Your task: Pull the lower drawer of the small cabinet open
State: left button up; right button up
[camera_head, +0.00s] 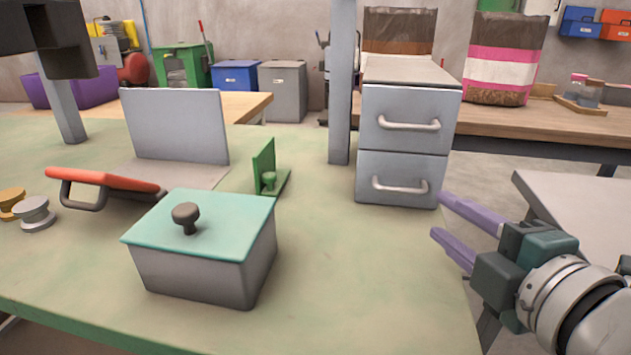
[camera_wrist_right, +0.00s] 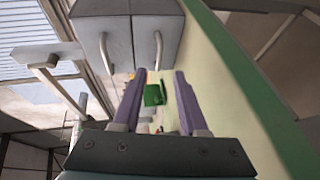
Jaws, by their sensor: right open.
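The small grey cabinet (camera_head: 410,75) stands at the back right of the green table. Its upper drawer (camera_head: 385,105) and lower drawer (camera_head: 375,170) both look closed. The lower drawer has a light bar handle (camera_head: 400,187). In the right wrist view the lower handle (camera_wrist_right: 158,50) shows just beyond the fingers, on the side nearer the table. My right gripper (camera_head: 439,214) is open and empty, in front and to the right of the lower drawer, apart from the handle. It also shows in the right wrist view (camera_wrist_right: 160,74). My left gripper is not in view.
A grey post (camera_head: 340,90) stands just left of the cabinet. Table space in front of the drawers is clear.

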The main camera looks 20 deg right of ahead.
aim_at(407, 192)
jog(key=b+x, duration=0.2)
jog(key=x, duration=0.7)
jog(key=shift+a+r, duration=0.1)
jog(key=shift+c, duration=0.3)
grip_shut()
dwell(0.8)
